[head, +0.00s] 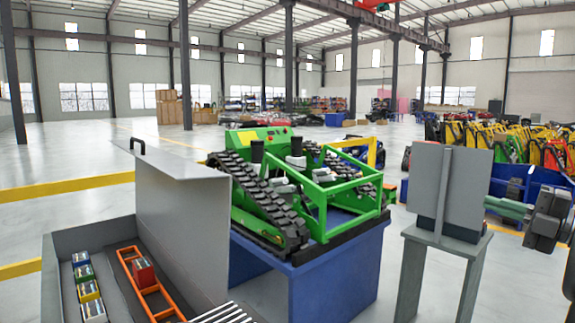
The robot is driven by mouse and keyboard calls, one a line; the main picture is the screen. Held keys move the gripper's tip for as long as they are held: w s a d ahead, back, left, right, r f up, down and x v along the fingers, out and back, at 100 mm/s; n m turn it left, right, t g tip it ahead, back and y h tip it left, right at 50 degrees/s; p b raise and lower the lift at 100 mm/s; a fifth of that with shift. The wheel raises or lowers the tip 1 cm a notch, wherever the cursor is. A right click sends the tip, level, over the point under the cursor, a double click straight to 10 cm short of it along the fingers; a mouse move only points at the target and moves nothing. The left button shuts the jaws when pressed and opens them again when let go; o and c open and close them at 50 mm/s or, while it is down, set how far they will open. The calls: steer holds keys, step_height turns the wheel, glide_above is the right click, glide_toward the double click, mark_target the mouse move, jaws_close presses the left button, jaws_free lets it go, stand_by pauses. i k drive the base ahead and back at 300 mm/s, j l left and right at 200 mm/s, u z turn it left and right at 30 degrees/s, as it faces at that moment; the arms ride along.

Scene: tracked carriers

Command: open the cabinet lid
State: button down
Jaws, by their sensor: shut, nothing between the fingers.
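The cabinet (52,280) is a grey open-topped box at the lower left. Its grey lid (175,225) stands upright at the box's right side, with a black handle (137,144) on the bent top edge. The inside shows several small coloured batteries (88,291) and an orange rack (140,280) with a red-topped battery. My gripper (543,226) is at the far right edge, dark grey, shut and empty. It is far from the lid and handle, beside a grey box on a stand. Its fingertips are hard to make out.
A green tracked carrier (300,190) stands on a blue table (335,275) in the middle. A grey box (450,190) on a grey stand (430,262) is at right. Slatted metal (225,314) shows at the bottom. Yellow machines (510,140) stand behind at right. Open floor lies at left.

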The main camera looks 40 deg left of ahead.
mark_target(185, 204)
steer(key=i+u, duration=0.3)
steer(key=u, duration=0.15)
steer(key=i+l+u, duration=0.1)
steer(key=i+u, duration=0.15)
steer(key=u, duration=0.2)
steer(key=i+l+u, duration=0.15)
steer(key=u, duration=0.25)
steer(key=i+l+u, duration=0.3)
steer(key=u, duration=0.15)
steer(key=i+l+u, duration=0.15)
steer(key=u, duration=0.25)
steer(key=i+l+u, duration=0.45)
steer(key=u, duration=0.3)
steer(key=l, duration=0.1)
